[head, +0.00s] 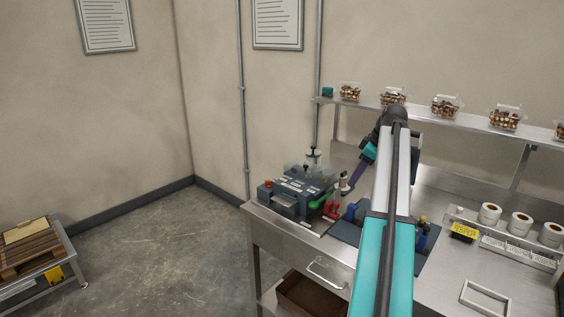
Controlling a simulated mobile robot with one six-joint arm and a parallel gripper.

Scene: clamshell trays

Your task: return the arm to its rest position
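My arm, teal, white and dark grey, reaches up over the steel workbench (290,234) from the bottom of the head view. My gripper (344,187) appears to be at the lower end of that slope, small and above the bench, right of the dark grey machine (293,200). Its fingers are too small to tell open from shut, and I cannot tell whether anything is held. My arm hides part of the bench middle.
A steel shelf (467,123) on the wall carries several filled clear clamshell trays (445,105). Floor to the left is open, up to a low table with a pallet (32,252).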

